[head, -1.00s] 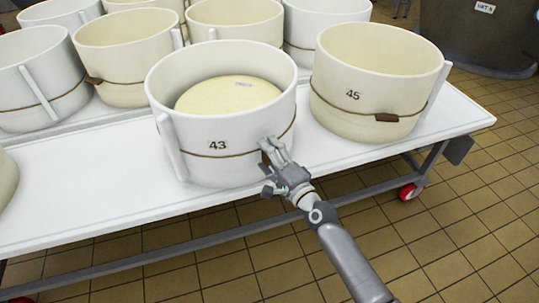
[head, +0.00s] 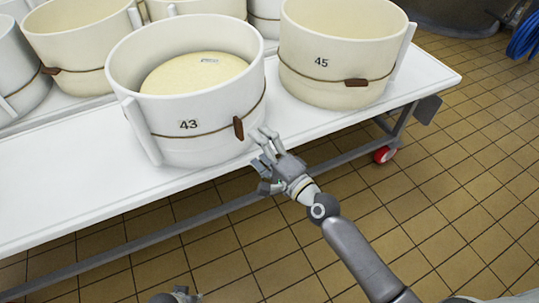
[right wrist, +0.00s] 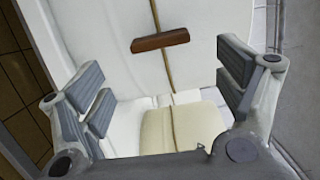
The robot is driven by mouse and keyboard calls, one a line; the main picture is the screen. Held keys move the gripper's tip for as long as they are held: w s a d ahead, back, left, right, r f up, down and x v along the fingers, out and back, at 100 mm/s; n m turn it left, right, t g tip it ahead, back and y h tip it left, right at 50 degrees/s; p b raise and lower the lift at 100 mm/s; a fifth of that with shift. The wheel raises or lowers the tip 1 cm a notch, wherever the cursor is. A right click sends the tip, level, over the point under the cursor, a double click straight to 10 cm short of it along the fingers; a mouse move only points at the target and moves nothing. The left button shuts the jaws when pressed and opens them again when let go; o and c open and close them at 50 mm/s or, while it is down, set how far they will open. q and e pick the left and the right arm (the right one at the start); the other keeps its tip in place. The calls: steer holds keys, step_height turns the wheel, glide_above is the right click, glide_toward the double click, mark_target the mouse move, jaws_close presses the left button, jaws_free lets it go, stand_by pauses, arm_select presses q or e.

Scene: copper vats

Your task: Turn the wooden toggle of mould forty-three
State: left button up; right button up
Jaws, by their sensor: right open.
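Mould 43 (head: 185,103) is a white round mould with a pale cheese inside, at the front edge of the table. Its brown wooden toggle (head: 238,128) stands nearly upright, across the cord that runs around the mould. In the right wrist view the toggle (right wrist: 160,40) lies crosswise to the cord, beyond the fingers and clear of them. My right gripper (head: 265,142) is open and empty, just to the lower right of the toggle. A small part of my left gripper (head: 180,293) shows at the bottom edge; its fingers cannot be made out.
Mould 45 (head: 330,75) stands to the right, its toggle (head: 356,82) lying along its cord. More moulds stand behind and to the left. The white table (head: 60,190) has bare room at front left. A red-wheeled caster (head: 384,154) is below its right end.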

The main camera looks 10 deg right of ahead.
steer(key=v, duration=0.4)
steer(key=shift+s, duration=0.15)
